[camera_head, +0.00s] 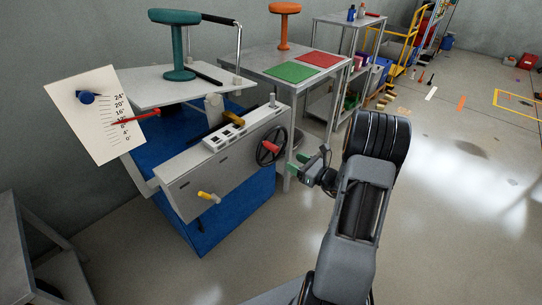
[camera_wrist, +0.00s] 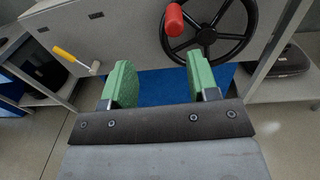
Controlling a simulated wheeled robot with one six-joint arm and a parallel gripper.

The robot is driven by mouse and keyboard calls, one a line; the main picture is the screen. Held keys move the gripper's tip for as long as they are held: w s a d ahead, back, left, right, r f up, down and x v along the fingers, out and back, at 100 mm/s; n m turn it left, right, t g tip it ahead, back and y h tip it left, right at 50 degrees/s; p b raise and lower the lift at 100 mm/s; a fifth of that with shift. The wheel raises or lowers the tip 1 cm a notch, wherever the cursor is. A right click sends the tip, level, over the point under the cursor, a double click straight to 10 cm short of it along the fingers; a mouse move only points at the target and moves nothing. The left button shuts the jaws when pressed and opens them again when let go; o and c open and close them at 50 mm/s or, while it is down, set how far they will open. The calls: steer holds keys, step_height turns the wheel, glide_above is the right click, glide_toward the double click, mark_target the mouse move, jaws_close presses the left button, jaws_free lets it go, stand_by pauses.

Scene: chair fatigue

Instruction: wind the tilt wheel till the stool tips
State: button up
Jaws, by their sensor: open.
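The tilt wheel (camera_head: 270,146) is a black spoked handwheel with a red knob, on the right end of the grey front panel. In the wrist view the wheel (camera_wrist: 207,30) is at the upper right, its red knob (camera_wrist: 174,18) on the left of the rim. My gripper (camera_wrist: 161,85) has green fingers, open and empty, below the wheel and apart from the knob. In the head view my gripper (camera_head: 296,163) is just right of the wheel. The teal stool (camera_head: 175,45) stands upright on the white tilt plate (camera_head: 180,91). A red pointer (camera_head: 134,117) lies across the angle scale board (camera_head: 97,118).
A yellow-handled crank (camera_head: 209,197) sticks out of the panel's lower left. An orange stool (camera_head: 284,24) stands on a table with a green mat (camera_head: 290,72) and a red mat (camera_head: 318,59). A grey table (camera_head: 33,250) is at lower left. Floor at right is mostly clear.

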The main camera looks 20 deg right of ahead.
mark_target(264, 142)
steer(key=shift+m+t+h, duration=0.3)
steer(key=shift+m+h, duration=0.2)
steer(key=x, duration=0.4)
steer(key=b+x, duration=0.1)
steer(key=x, duration=0.4)
steer(key=d+f+b+x, duration=0.1)
steer(key=x, duration=0.3)
steer(key=shift+w, duration=0.4)
steer(key=shift+c, duration=0.4)
jaws_close()
steer(key=shift+a, duration=0.1)
